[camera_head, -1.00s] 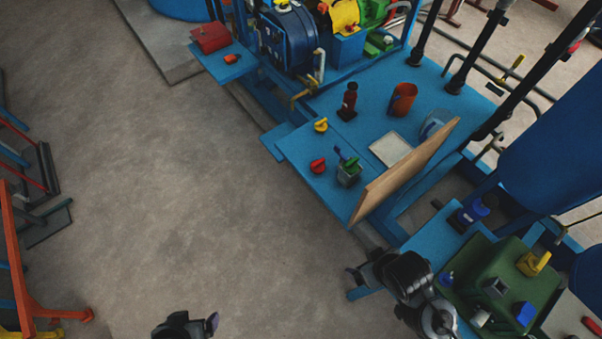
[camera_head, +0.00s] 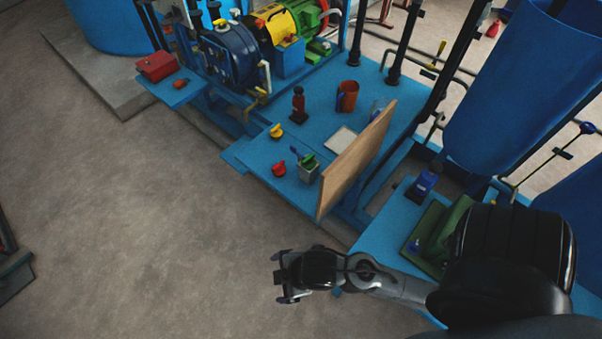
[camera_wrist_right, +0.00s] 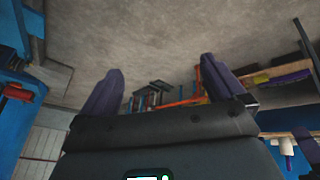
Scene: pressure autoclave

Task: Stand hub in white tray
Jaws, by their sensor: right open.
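The white tray (camera_head: 341,139) lies flat on the blue bench, left of an upright wooden board, and its visible part looks empty. I cannot tell for sure which part is the hub. Small candidates on the bench are a yellow knob-like part (camera_head: 276,131), a red one (camera_head: 279,168) and a dark red upright piece on a black base (camera_head: 298,105). My right gripper (camera_head: 281,277) is over the floor in front of the bench, apart from these parts. In the right wrist view its fingers (camera_wrist_right: 161,75) are spread with nothing between them. My left gripper is out of view.
The wooden board (camera_head: 357,160) stands as a wall right of the tray. A grey cup with tools (camera_head: 308,170), an orange mug (camera_head: 347,96) and a clear container (camera_head: 379,108) stand near it. My right arm covers much of the green block (camera_head: 436,236).

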